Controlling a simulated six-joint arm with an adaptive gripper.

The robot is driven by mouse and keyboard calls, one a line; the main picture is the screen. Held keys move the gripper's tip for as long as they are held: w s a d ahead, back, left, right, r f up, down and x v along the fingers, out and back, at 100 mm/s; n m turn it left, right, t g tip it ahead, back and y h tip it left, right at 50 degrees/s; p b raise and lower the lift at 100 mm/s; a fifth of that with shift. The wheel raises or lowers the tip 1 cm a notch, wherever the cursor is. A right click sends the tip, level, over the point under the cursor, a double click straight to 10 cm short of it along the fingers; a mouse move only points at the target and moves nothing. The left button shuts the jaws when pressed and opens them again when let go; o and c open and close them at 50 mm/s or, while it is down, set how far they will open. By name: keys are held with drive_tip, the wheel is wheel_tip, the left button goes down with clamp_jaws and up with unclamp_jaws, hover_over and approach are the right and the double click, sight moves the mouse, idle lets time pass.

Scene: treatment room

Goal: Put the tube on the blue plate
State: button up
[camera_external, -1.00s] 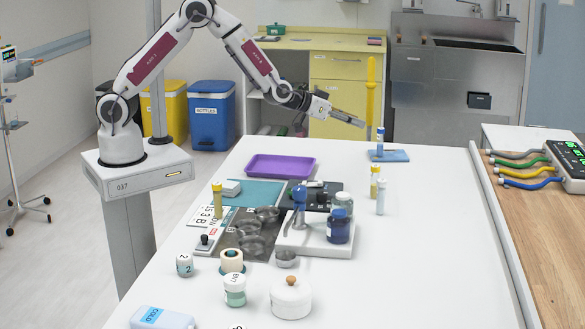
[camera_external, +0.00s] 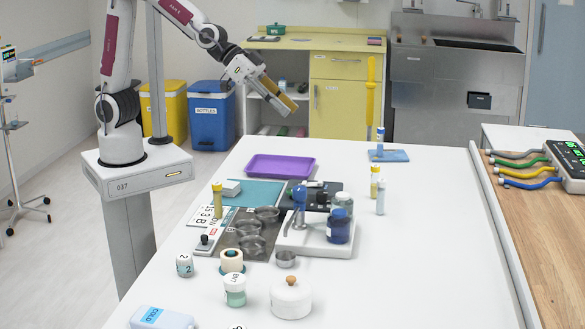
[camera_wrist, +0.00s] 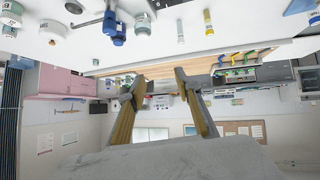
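A tube with a blue cap (camera_external: 380,141) stands upright on the small blue plate (camera_external: 398,156) at the far edge of the white table. Two more tubes stand in front of it: one with a yellow cap (camera_external: 375,182) and a pale one (camera_external: 381,198). A yellow tube (camera_external: 217,201) stands at the left. My gripper (camera_external: 286,104) is in the air beyond the table's far left edge, apart from all of these. In the wrist view, my gripper (camera_wrist: 160,82) has its two fingers spread with nothing between them. Two tubes (camera_wrist: 180,28) (camera_wrist: 208,22) show at the top there.
A purple tray (camera_external: 280,167) lies on the table's far left. A white stand with blue-capped jars (camera_external: 339,228), metal dishes (camera_external: 250,226) and a white lidded pot (camera_external: 291,297) fill the middle and front. The table's right side is clear.

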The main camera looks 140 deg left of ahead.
drive_tip(key=s+d+r+m+h, duration=0.15)
drive_tip(key=s+d, duration=0.25)
drive_tip(key=d, duration=0.6)
drive_tip(key=s+d+r+m+h, duration=0.1)
drive_tip(key=s+d+m+h, duration=0.15)
drive_tip(key=s+d, duration=0.45)
drive_tip(key=s+d+f+m+g+h, duration=0.1)
drive_tip(key=s+d+f+m+g, duration=0.2)
drive_tip(key=s+d, duration=0.9)
drive_tip(key=s, duration=0.3)
drive_tip(key=shift+s+m, duration=0.3)
